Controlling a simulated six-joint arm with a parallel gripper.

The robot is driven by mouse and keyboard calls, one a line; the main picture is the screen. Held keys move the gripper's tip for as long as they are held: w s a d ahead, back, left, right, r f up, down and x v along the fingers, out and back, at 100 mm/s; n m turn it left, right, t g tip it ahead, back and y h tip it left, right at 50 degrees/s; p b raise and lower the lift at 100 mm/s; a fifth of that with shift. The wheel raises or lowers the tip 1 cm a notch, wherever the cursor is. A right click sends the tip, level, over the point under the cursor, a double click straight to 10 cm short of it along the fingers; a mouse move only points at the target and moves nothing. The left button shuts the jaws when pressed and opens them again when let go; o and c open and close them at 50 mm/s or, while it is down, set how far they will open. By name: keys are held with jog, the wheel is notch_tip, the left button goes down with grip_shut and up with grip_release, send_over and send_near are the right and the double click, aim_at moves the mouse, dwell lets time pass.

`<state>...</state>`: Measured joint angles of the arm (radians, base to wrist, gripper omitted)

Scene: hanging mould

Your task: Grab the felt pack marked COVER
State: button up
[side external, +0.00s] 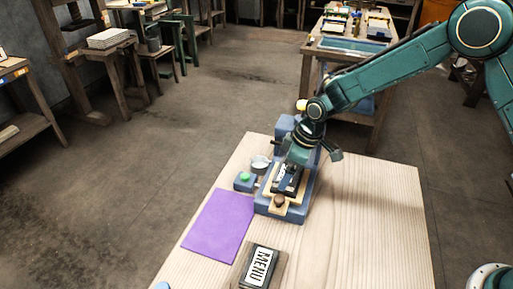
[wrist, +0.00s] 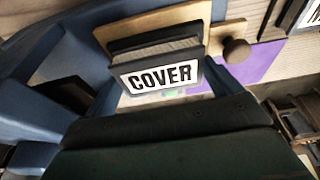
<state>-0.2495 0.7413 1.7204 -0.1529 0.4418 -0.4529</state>
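The felt pack marked COVER (wrist: 160,76) is a dark-edged grey block with a white label, seen close up in the wrist view. It sits on a wooden board with a round knob (wrist: 236,51). In the side view the pack (side external: 286,178) lies in the blue press-like machine (side external: 275,209), partly hidden by my gripper. My gripper (side external: 299,157) is directly above the far end of the pack.
A second pack marked MENU (side external: 260,266) lies at the table's front. A purple sheet (side external: 218,226) lies left of the machine. A small blue box with a green button (side external: 244,178) and a grey cup (side external: 261,164) stand beside it. The table's right side (side external: 375,225) is clear.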

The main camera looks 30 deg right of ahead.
jog(key=shift+c, duration=0.9)
jog(key=shift+r, duration=0.15)
notch_tip(320, 180, up, 20)
dwell(0.5)
